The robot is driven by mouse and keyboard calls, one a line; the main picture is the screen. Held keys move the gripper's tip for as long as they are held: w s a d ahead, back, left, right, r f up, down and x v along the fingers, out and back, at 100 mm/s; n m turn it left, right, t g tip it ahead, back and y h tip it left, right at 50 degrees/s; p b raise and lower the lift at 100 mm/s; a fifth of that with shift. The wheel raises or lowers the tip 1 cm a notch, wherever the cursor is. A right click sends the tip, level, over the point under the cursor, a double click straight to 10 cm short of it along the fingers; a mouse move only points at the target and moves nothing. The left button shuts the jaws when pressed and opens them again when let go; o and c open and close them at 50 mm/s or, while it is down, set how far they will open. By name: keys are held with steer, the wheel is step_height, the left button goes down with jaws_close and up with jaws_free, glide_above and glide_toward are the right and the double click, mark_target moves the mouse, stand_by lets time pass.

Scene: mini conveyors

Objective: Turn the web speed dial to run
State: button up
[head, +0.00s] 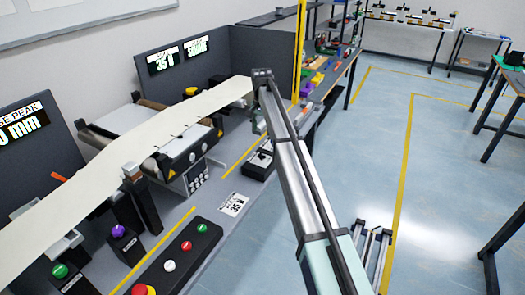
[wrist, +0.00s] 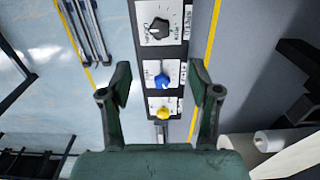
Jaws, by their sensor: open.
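In the wrist view a dark control panel carries a large black dial (wrist: 159,28) with a white pointer mark and lettering around it. Below it are a blue knob (wrist: 162,80) and a yellow knob (wrist: 163,112), each on a white label. In the head view the end of my arm reaches over the bench; my gripper (head: 260,124) is partly hidden there.
A long white web (head: 165,125) runs over rollers along the bench. A button panel (head: 180,255), purple knob (head: 118,230) and green knob (head: 60,270) stand nearer the front. A black control box (head: 260,161) sits below my gripper. The floor (head: 375,150) right of the bench is open.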

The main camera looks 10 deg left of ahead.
mark_target(262, 154)
step_height(262, 154, down, 13)
steer(key=p, duration=0.3)
steer(key=shift+r, duration=0.2)
steer(key=c, duration=1.2)
